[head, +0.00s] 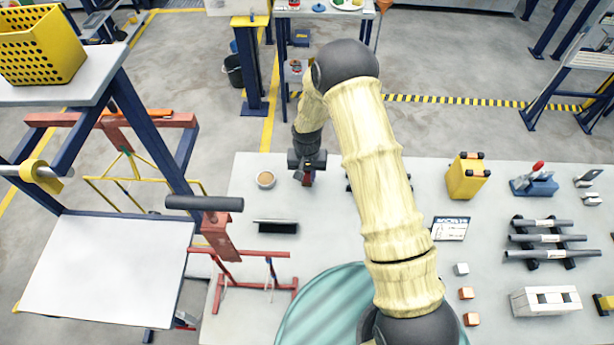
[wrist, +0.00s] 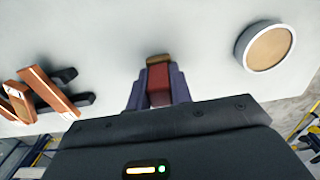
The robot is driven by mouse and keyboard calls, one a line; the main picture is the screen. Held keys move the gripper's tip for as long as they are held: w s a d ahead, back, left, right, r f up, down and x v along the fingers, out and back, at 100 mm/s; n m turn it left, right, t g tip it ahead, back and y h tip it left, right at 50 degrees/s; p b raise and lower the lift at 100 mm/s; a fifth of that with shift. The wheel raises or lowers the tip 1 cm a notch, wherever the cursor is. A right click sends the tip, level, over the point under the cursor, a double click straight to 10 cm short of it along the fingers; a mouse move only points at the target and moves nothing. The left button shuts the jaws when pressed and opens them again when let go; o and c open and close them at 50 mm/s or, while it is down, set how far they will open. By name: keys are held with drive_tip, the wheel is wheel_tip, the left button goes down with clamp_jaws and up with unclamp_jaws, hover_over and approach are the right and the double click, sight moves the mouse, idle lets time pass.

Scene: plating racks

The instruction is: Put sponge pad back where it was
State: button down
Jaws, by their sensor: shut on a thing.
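My gripper (head: 306,181) is over the far left part of the grey worktable (head: 330,225), pointing down. In the wrist view its two dark fingers are shut on a small dark red block with a tan end, which I take to be the sponge pad (wrist: 158,82). In the head view only a bit of red shows between the fingers. I cannot tell whether the pad touches the tabletop. The fingers hide its sides.
A round tan-filled dish (head: 265,180) stands just left of my gripper. A dark tray (head: 275,227) lies nearer. Reddish-brown pieces (wrist: 40,95) with dark parts are on the other side. A yellow case (head: 466,178) stands further right. Bare tabletop surrounds my gripper.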

drive_tip(key=shift+f, duration=0.2)
drive_tip(key=c, duration=1.3)
unclamp_jaws()
drive_tip(key=shift+r, duration=0.1)
drive_tip(key=shift+o, duration=0.2)
wheel_tip(320, 180, up, 12)
drive_tip(key=p, duration=0.7)
drive_tip(key=shift+r, duration=0.15)
